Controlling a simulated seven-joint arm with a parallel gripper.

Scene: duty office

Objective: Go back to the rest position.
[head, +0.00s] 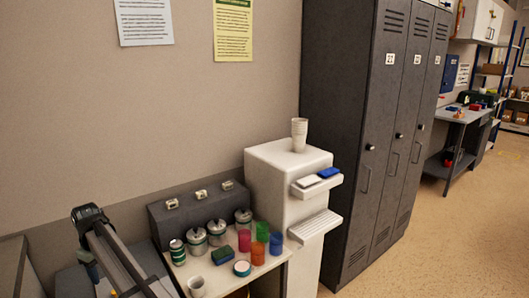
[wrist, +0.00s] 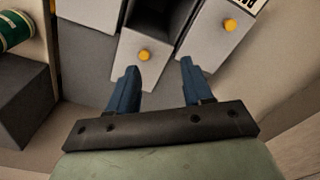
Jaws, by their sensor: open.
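In the wrist view, my gripper (wrist: 159,66) shows two blue fingers set well apart, with nothing between them. It is open and empty. Beyond the fingertips are pale drawer fronts with yellow round knobs, one drawer front (wrist: 145,58) near the left fingertip and another drawer front (wrist: 222,36) to the right. A dark hollow shows behind the nearer front. I cannot tell whether the fingers touch anything. I cannot make out the gripper in the head view.
A low table (head: 192,268) holds canisters, coloured cups and a sponge. A white dispenser (head: 283,190) with stacked cups (head: 299,134) stands beside grey lockers (head: 362,150). A green can (wrist: 14,30) is at the wrist view's left. Floor (head: 440,240) at right is clear.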

